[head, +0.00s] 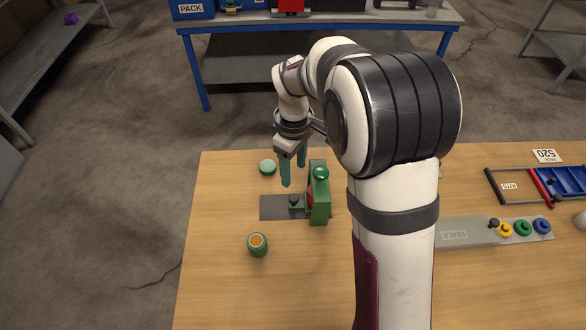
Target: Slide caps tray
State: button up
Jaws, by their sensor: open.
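No tray marked as caps can be made out; my arm covers part of the table. A grey tray (455,235) marked SEALS lies on the right, with yellow, green and blue rings and a black knob at its right end. My gripper (294,175) has teal fingers that point down, apart and empty. It is above the table, left of and behind a green stand (319,196) with a round green top. A pale green round lid (267,167) lies to the gripper's left. A small green drum (257,245) with an orange top stands nearer the front.
The green stand is on a dark grey plate (269,208). A dark-framed rack (507,186) and blue bins (567,180) are at the right, by a sign (547,156) reading 520. The table's front left is clear.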

aim_at(294, 197)
notch_tip(294, 197, down, 11)
jog(key=shift+r, duration=0.2)
grip_shut()
jog(key=shift+r, duration=0.1)
dwell(1.3)
